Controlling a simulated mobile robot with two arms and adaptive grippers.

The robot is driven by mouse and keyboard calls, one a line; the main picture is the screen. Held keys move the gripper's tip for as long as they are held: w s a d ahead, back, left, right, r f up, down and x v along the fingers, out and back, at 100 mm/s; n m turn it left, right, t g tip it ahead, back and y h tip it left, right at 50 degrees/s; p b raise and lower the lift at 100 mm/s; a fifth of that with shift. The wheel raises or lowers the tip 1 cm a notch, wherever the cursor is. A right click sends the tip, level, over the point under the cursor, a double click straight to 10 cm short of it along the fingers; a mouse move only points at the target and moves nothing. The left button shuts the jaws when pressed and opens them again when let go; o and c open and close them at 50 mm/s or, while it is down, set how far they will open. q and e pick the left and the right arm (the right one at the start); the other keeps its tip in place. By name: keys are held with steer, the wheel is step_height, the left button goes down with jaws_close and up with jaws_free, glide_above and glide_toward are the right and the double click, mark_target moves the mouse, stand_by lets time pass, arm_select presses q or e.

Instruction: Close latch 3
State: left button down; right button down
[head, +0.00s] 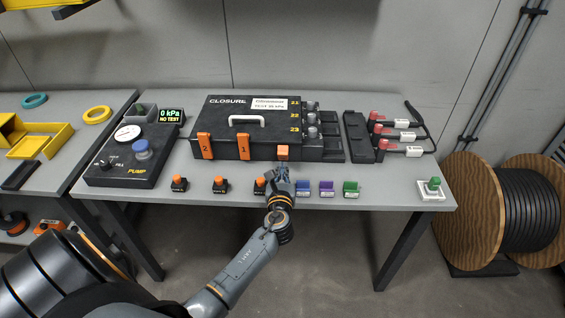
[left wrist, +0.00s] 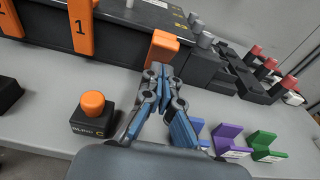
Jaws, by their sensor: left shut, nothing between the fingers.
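The black closure box (head: 221,121) stands on the table with a white handle on its lid. Orange latch 2 (head: 205,146) and latch 1 (head: 244,146) stand upright against its front. A third orange latch (head: 283,151) near the box's front right corner looks shorter in the head view; its number cannot be read. In the left wrist view this latch (left wrist: 162,47) shows a top and a front face and seems to stick out from the box. My left gripper (head: 282,170) is shut and empty, just in front of it; contact cannot be told. My right gripper is out of view.
Orange-topped blocks (head: 220,185) and blue, purple and green pieces (head: 326,188) line the table's front edge around my gripper. Grey-capped ports (head: 312,117) and a black tray with red-ended parts (head: 390,130) lie right of the box. The pump panel (head: 130,150) is at left.

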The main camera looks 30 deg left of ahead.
arm_select(q)
steer(key=shift+w+a+r, duration=0.3)
steer(key=shift+w+r, duration=0.1)
steer(key=shift+r, duration=0.05)
steer(key=shift+w, duration=0.1)
